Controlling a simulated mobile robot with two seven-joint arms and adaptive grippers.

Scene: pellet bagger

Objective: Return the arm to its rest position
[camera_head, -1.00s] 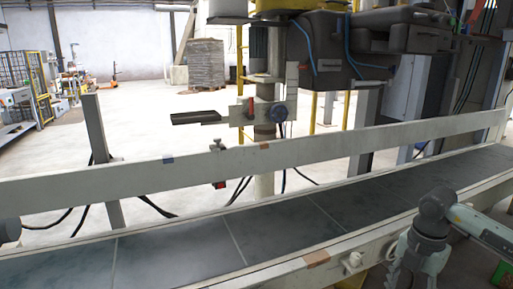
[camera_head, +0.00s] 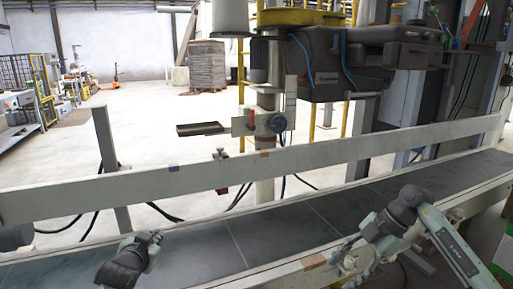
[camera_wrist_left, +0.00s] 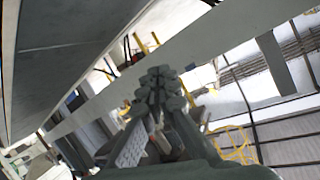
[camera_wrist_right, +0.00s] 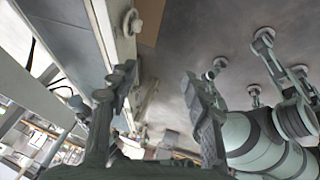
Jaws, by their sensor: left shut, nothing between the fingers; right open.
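My left gripper (camera_head: 154,238) shows at the lower left of the head view, in front of the dark conveyor belt (camera_head: 285,228). Its fingers are together with nothing between them, as the left wrist view (camera_wrist_left: 160,84) shows. My right arm comes in at the lower right of the head view, and its gripper (camera_head: 350,258) is by the near edge of the conveyor. In the right wrist view the right gripper (camera_wrist_right: 160,90) has its two fingers wide apart and empty.
A pale guard rail (camera_head: 330,155) runs along the far side of the belt. Dark machinery (camera_head: 365,65) hangs at the upper right. The belt surface looks bare.

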